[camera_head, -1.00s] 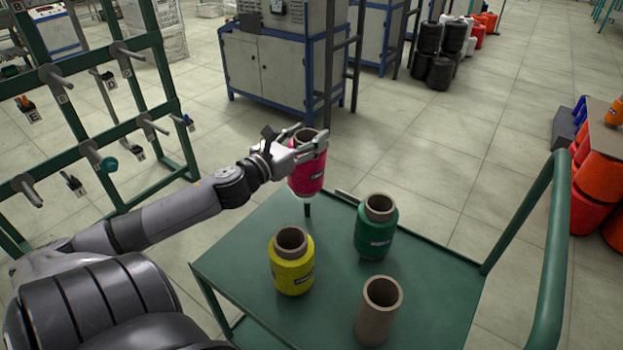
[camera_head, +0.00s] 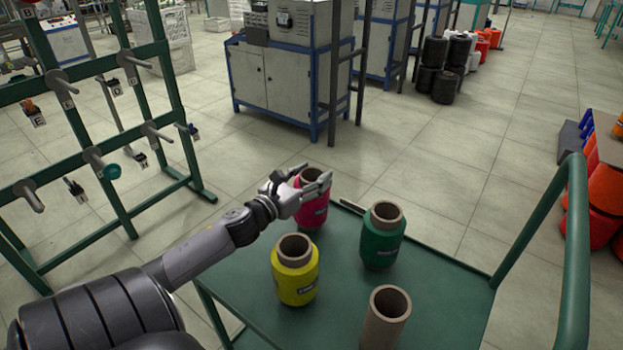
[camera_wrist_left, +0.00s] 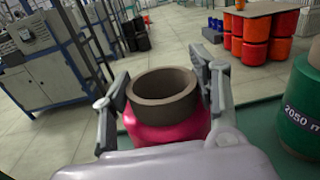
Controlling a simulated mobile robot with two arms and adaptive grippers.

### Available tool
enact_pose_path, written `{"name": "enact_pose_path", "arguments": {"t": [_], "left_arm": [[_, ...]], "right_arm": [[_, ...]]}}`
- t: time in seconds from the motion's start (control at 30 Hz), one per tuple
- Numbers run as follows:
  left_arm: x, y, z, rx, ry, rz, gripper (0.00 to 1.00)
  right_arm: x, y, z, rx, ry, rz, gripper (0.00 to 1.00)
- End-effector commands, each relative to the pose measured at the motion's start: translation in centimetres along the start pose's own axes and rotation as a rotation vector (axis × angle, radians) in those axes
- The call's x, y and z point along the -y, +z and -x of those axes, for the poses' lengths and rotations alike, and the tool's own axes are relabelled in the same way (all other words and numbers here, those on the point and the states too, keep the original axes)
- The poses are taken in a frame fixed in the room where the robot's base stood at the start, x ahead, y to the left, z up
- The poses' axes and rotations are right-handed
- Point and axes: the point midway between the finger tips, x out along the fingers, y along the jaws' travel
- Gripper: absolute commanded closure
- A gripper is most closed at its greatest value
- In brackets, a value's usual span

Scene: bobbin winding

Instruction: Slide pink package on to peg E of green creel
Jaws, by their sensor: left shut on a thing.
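The pink package (camera_head: 312,214) stands upright with its brown tube mouth up, at the far left corner of the green trolley. My left gripper (camera_head: 309,184) is shut on it near the top. The left wrist view shows the package (camera_wrist_left: 168,125) between the two fingers (camera_wrist_left: 163,98), its tube rim rising between them. I cannot tell whether its base touches the trolley top. The green creel (camera_head: 88,71) stands at the left with several grey pegs. My right gripper is not in view.
The green trolley (camera_head: 345,262) carries a yellow package (camera_head: 295,283), a green package (camera_head: 382,245) and a bare brown tube (camera_head: 386,320), close to the pink one. The trolley handle (camera_head: 577,260) rises at the right. Floor is clear between creel and trolley.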

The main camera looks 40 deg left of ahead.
Motion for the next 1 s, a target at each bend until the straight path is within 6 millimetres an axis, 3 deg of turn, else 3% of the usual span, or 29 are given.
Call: {"name": "enact_pose_path", "arguments": {"t": [0.2, 0.23, 0.7, 1.0], "left_arm": [[0.06, -0.41, 0.05, -0.005, 0.000, 0.000, 1.00], [0.06, -0.55, 0.08, -0.008, 0.000, 0.001, 0.44], [0.04, -0.37, 0.04, -0.005, 0.000, 0.000, 0.14], [0.03, -0.34, 0.03, -0.004, 0.000, 0.000, 0.14]], "right_arm": [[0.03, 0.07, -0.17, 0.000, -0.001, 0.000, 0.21], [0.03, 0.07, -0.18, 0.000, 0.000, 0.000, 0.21], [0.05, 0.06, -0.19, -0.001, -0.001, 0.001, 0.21], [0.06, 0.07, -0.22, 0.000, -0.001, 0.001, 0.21]]}}
